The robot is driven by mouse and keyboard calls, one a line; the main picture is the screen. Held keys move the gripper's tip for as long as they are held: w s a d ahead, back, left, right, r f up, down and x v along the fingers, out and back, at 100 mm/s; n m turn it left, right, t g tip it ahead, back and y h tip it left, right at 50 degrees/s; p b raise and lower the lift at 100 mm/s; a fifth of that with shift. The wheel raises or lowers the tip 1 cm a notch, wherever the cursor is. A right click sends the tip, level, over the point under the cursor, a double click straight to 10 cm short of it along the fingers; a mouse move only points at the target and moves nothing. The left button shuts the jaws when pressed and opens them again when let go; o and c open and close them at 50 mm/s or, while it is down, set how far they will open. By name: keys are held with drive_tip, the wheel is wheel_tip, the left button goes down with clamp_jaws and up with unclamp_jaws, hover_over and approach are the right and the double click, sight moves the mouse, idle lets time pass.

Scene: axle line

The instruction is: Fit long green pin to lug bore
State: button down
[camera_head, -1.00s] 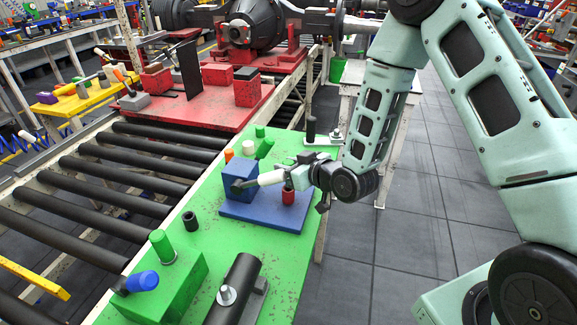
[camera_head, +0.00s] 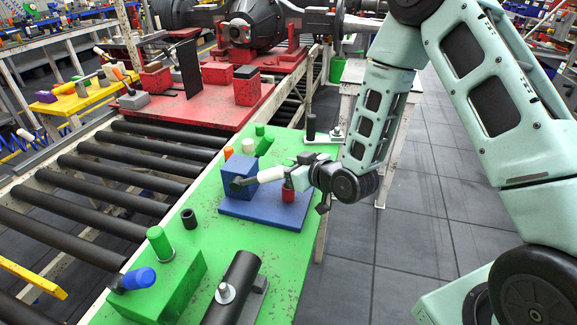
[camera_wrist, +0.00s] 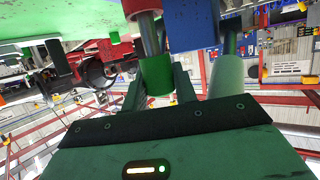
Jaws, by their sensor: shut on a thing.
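My gripper (camera_head: 293,168) is over the blue fixture's base plate (camera_head: 262,218), at the right of its upright block (camera_head: 238,179). In the wrist view its jaws are shut on a green pin (camera_wrist: 155,76), with a grey-red shaft pointing away. In the head view the arm mostly hides this pin. A tilted green cylinder (camera_head: 265,144) shows behind the block; I cannot tell whether it is the held one. The lug bore is not clearly visible.
An orange peg (camera_head: 228,153), a white peg (camera_head: 248,147) and a black ring (camera_head: 189,218) are nearby. A green block (camera_head: 165,290) and black cylinder (camera_head: 235,285) occupy the front. Rollers (camera_head: 95,195) run along the left.

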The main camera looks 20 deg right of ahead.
drive_tip(key=shift+f+b, duration=0.65)
drive_tip(key=shift+f, duration=0.1)
drive_tip(key=c, duration=1)
unclamp_jaws()
drive_tip(key=shift+c, duration=0.2)
drive_tip(key=shift+s, duration=0.1)
drive_tip(key=p+v, duration=1.6)
drive_tip(key=v, duration=0.1)
drive_tip(key=shift+d, duration=0.2)
drive_tip(key=shift+a, duration=0.1)
